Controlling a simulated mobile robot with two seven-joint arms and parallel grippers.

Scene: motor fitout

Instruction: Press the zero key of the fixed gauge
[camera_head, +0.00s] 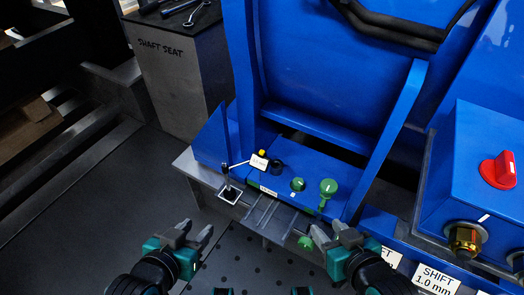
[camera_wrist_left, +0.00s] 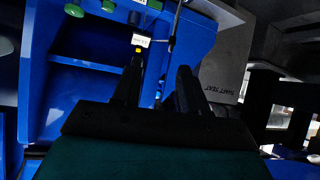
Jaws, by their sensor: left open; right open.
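The fixed gauge is probably the small white-faced device (camera_head: 259,162) on the blue ledge, beside a thin post. A yellow key (camera_head: 262,152) sits at its far edge. In the left wrist view the gauge's white face (camera_wrist_left: 140,39) and yellow key (camera_wrist_left: 138,50) show just beyond the fingertips, nearer the left one. My left gripper (camera_head: 197,230) is open and empty, in front and left of the gauge, apart from it. My right gripper (camera_head: 326,228) is open and empty, near a green knob at the lower right. The writing on the gauge is too small to read.
Green knobs (camera_head: 328,187) and a black round part (camera_head: 276,166) stand on the ledge right of the gauge. A metal rail bracket (camera_head: 264,218) juts out in front. A grey "SHAFT SEAT" block (camera_head: 172,85) stands behind left. A blue box with a red knob (camera_head: 498,170) is at right.

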